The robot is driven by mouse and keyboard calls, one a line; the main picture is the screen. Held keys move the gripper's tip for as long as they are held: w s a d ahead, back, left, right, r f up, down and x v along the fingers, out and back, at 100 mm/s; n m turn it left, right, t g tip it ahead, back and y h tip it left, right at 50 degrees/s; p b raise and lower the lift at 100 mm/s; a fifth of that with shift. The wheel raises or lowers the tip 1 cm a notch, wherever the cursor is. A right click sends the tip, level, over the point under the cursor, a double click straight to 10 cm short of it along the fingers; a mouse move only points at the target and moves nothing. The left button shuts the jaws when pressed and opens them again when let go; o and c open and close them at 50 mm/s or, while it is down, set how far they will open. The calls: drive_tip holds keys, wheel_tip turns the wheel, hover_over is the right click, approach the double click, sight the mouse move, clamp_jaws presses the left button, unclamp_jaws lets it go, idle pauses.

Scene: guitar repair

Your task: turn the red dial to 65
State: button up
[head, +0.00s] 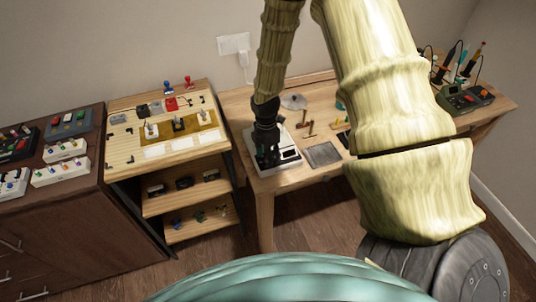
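My gripper (268,160) points down over a white box-like device (289,164) on the wooden workbench. It covers much of the device's top. I cannot make out a red dial or its scale markings there; the gripper may hide them. The fingers are dark and small, and I cannot tell whether they are open, shut or touching anything.
A grey square tray (323,154) and small tools lie right of the device. A soldering station (465,98) stands at the far right. A wooden shelf unit (128,124) and a dark cabinet (95,220) carrying pedals stand left. My arm blocks the bench's middle.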

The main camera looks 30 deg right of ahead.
clamp_jaws()
